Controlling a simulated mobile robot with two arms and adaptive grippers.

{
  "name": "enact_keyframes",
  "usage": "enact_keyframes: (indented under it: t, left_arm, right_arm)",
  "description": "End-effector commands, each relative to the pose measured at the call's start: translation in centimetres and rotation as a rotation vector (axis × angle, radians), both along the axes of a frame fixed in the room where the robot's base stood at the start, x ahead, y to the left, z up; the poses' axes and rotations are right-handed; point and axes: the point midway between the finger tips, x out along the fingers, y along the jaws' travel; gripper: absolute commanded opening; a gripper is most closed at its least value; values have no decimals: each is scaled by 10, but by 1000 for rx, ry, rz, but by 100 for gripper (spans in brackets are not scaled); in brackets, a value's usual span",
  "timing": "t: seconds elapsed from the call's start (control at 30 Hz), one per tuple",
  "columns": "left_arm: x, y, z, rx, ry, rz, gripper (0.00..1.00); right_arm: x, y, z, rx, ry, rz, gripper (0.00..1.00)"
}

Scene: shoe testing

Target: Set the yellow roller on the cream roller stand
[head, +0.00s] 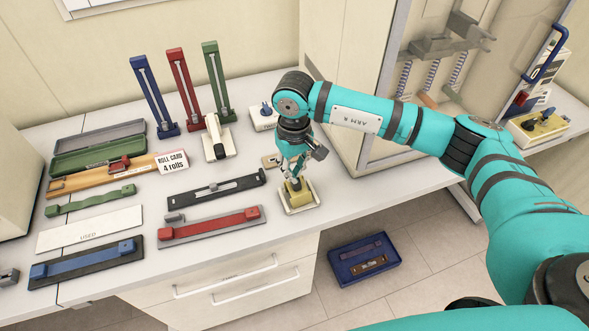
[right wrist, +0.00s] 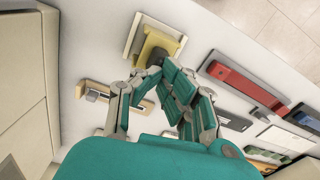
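The yellow roller (head: 297,191) stands upright at the front right of the counter, at the small cream stand (head: 287,211). The right wrist view also shows the yellow roller (right wrist: 159,43) and the cream stand (right wrist: 133,36) beneath it. Whether the roller fully rests on the stand is hard to tell. My right gripper (head: 294,172) points down from above, its fingers closed in on the roller's dark handle. In the right wrist view the fingertips (right wrist: 156,73) meet at this handle and partly hide it. My left gripper is not in view.
A red bar on a grey tray (head: 212,226) and a black tray (head: 214,191) lie left of the gripper. A blue-knobbed piece (head: 265,115) is behind it. A cabinet (head: 340,90) stands behind my right arm. A blue bin (head: 364,260) is on the floor.

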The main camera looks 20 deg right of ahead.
Motion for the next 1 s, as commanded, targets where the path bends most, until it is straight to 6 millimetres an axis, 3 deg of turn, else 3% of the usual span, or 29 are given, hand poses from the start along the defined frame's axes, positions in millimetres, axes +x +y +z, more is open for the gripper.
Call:
enact_keyframes:
  t: [0.07,0.57,1.0]
  left_arm:
    - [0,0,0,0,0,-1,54]
    - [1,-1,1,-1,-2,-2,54]
    - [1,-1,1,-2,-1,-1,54]
  right_arm:
    - [-4,0,-4,-3,14,3,0]
    - [-2,0,34,-1,7,2,0]
    - [-2,1,118,-1,7,4,0]
